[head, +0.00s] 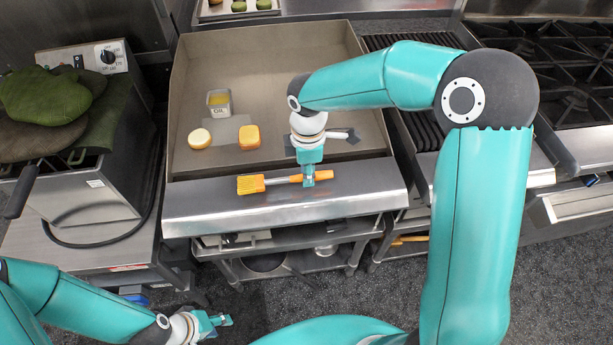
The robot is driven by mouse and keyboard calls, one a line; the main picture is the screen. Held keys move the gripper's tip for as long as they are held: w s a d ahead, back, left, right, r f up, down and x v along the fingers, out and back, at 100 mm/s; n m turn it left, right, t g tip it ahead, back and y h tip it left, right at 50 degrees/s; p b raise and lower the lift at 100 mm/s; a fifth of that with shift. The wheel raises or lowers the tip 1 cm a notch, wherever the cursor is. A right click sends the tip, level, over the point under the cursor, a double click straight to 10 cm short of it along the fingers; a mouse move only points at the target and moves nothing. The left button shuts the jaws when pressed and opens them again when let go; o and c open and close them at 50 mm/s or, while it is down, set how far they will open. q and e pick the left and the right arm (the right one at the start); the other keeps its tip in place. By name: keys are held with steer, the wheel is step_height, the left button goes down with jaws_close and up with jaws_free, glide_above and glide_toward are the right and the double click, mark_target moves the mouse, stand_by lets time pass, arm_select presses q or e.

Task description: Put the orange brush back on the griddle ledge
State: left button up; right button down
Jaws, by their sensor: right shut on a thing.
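The orange brush (251,184) is at the front of the griddle, over the steel griddle ledge (200,208). It lies level, bristles to the left and handle to the right. My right gripper (309,179) reaches down from above and is shut on the handle. I cannot tell whether the brush touches the ledge or hangs just above it. My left gripper (218,322) is low in front of the griddle, away from the brush, and too small to tell if open or shut.
On the griddle plate (277,60) stand an oil tin (219,102), a round pale piece (199,138) and an orange-topped piece (249,136). A grey spatula-like tool (340,135) lies behind my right gripper. A fryer (80,190) stands left, burners (560,60) right. Much of the ledge is clear.

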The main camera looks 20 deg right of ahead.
step_height(320, 180, down, 3)
steer(key=shift+r, duration=0.2)
steer(key=c, duration=1)
jaws_free()
steer(key=shift+r, duration=0.15)
step_height(320, 180, up, 12)
